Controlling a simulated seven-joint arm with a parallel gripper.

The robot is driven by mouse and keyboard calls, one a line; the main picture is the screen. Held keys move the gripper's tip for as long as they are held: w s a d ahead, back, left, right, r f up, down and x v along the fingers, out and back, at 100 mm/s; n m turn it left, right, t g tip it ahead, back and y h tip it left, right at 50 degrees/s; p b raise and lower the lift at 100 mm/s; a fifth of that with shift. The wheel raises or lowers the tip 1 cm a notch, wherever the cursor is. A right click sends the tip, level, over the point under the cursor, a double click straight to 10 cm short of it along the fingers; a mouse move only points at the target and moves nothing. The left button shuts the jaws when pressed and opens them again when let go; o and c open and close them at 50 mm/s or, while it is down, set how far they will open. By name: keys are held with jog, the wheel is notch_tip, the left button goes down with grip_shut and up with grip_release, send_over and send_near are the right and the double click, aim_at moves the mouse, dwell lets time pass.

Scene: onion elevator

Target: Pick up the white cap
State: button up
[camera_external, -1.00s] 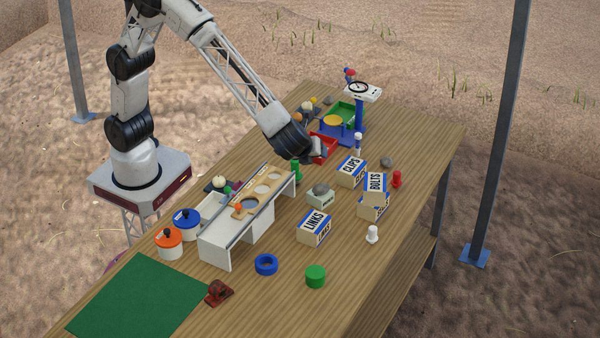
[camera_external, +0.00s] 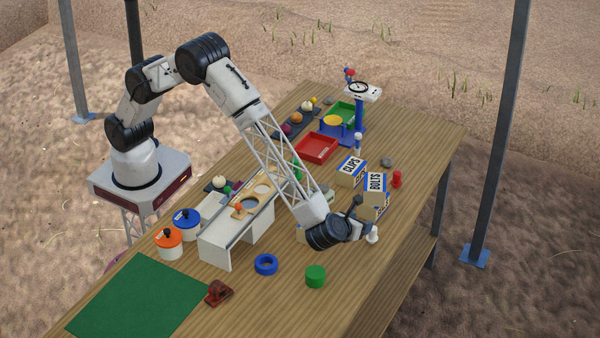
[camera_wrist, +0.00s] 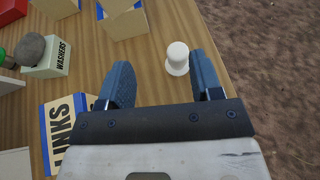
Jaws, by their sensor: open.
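The white cap (camera_external: 372,236) stands on the table near its right edge, partly hidden by my gripper in the external view. In the wrist view the white cap (camera_wrist: 177,58) has a round top and a wider rim, and sits just beyond my fingertips, closer to the right finger. My gripper (camera_wrist: 160,75) is open and empty, with its two blue fingers apart. In the external view my gripper (camera_external: 362,218) is beside the cap, over the table's right part.
The LINKS box (camera_wrist: 65,128) lies left of my gripper, with the WASHERS box (camera_wrist: 48,58) and a stone beyond. The BOLTS box (camera_external: 375,183) and a red piece (camera_external: 397,179) stand behind the cap.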

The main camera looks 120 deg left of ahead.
aim_at(376, 227)
jog(key=shift+w+d+f+m+y, duration=0.15)
jog(key=shift+w+d+f+m, duration=0.1)
jog(key=shift+w+f, duration=0.3)
jog(key=shift+w+d+f+m+y, duration=0.15)
jog(key=shift+w+d+f+m, duration=0.15)
jog(key=shift+f, duration=0.3)
jog(key=shift+a, duration=0.2)
jog(key=shift+x, duration=1.2)
jog(key=shift+w+f, duration=0.1)
jog(key=shift+x, duration=2.6)
jog(key=shift+c, duration=0.2)
jog(key=c, duration=0.9)
